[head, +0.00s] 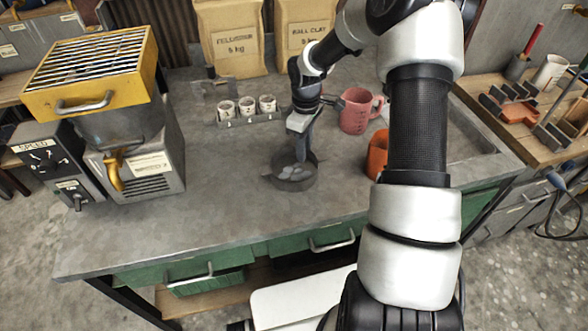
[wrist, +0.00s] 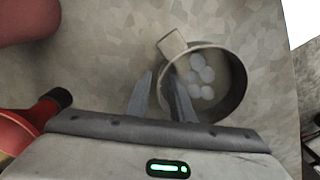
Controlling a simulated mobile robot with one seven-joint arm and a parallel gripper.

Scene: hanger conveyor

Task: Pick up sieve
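A round, dark metal pan (head: 294,184), which looks like the sieve, sits on the grey worktop near its front middle. It holds several pale grey round pieces, and I cannot make out a mesh bottom. In the wrist view the sieve (wrist: 241,95) is right of centre, with a short tan block at its upper-left rim. My gripper (head: 302,158) points down at it from above. The right finger overlaps the sieve's left rim; the left finger is outside. Contact cannot be told.
A pink jug (head: 357,112) and an orange container (head: 377,155) stand to the right. A rack (head: 250,118) with three white cups is behind, before two paper bags (head: 232,40). A yellow-topped machine (head: 95,75) fills the left. The worktop's front (head: 200,225) is clear.

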